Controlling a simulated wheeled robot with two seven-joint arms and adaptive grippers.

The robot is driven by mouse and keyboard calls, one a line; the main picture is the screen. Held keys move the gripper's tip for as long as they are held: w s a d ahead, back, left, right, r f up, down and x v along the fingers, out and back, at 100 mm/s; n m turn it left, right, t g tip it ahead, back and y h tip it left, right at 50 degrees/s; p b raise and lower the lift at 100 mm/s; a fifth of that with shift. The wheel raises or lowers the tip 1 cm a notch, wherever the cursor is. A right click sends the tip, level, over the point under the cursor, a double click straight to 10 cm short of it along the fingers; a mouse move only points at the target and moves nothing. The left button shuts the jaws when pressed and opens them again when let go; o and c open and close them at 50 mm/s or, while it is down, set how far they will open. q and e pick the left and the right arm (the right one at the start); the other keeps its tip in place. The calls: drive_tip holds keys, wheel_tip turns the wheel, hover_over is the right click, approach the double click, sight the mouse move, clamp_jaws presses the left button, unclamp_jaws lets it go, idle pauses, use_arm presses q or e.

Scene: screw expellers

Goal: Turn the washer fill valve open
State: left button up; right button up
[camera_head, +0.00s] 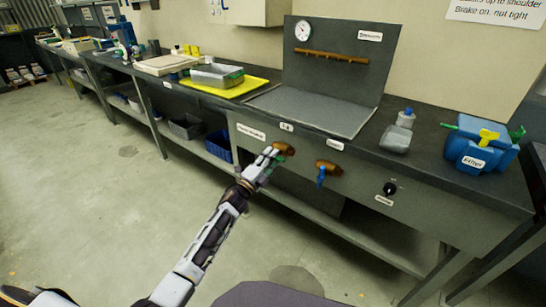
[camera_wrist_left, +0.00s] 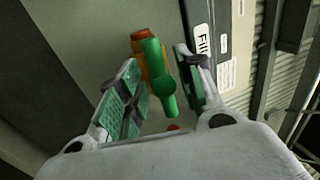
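The valve with a green lever (camera_head: 284,149) and an orange-brown body sits on the grey front panel of the bench. In the left wrist view, the green lever (camera_wrist_left: 158,75) lies across the orange body (camera_wrist_left: 140,48), next to a label beginning "Fill" (camera_wrist_left: 203,40). My left gripper (camera_head: 270,156) is at this valve. In the wrist view, its fingers (camera_wrist_left: 160,85) are apart, one on each side of the green lever, with gaps visible. Whether either finger touches it is unclear. My right gripper is not in view.
A second valve with a blue lever (camera_head: 321,175) is to the right on the same panel. A black knob (camera_head: 390,188) is further right. A blue filter unit (camera_head: 482,145) stands on the bench top. Floor (camera_head: 110,215) in front is clear.

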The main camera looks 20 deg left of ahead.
use_arm(q)
drive_tip(key=v, duration=1)
drive_tip(key=shift+s, duration=0.3)
idle(0.7)
